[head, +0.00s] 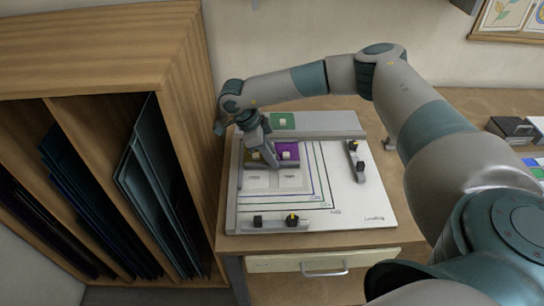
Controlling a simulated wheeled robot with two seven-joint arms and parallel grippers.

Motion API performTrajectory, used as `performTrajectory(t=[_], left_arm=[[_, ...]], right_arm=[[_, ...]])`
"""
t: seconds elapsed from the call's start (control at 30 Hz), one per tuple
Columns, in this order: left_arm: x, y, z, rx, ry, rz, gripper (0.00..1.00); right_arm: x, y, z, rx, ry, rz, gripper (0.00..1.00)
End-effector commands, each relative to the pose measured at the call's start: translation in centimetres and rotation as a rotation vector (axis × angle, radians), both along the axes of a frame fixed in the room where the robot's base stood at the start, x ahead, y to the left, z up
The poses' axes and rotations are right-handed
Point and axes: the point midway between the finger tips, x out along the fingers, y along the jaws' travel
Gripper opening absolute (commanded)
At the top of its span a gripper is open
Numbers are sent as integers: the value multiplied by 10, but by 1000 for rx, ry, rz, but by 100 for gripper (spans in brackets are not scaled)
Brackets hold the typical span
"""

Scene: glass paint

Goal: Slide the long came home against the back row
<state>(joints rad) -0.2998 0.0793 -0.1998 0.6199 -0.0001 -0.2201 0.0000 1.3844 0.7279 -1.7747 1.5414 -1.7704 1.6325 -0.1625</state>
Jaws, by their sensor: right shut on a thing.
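My right gripper (268,160) reaches down over the white work board (350,200), at the front of the olive pane (250,154) and the purple pane (293,147). These two panes form the back row, each with a small pale block on it. The long came (290,166) seems to be the thin grey strip along the front edge of this row. The gripper is shut on it, though its fingers hide much of the contact. Any gap between strip and panes is too small to tell. My left gripper is not in view.
Grey fences line the board's back (330,135) and left side. Dark clamp-like blocks stand at the right (355,158) and front (292,219). A wooden rack (180,90) of dark sheets stands close at left.

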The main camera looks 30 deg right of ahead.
Motion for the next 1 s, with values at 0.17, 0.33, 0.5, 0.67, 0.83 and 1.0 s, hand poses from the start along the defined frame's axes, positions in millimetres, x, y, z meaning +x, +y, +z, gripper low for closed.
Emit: performTrajectory(t=[0.17, 0.33, 0.5, 0.67, 0.83, 1.0], left_arm=[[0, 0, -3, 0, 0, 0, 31], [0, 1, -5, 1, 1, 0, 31], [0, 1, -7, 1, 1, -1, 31], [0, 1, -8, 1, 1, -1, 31], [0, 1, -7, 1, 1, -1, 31], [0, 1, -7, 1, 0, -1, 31]], right_arm=[[-4, 1, -8, 3, 10, 2, 0], [-2, 0, -8, 1, 8, 1, 0], [-1, 0, -9, 1, 5, 1, 0], [0, -1, -9, 1, 3, 1, 0], [0, -1, -8, 1, 1, 1, 0], [1, -1, -8, 0, -1, 0, 0]])
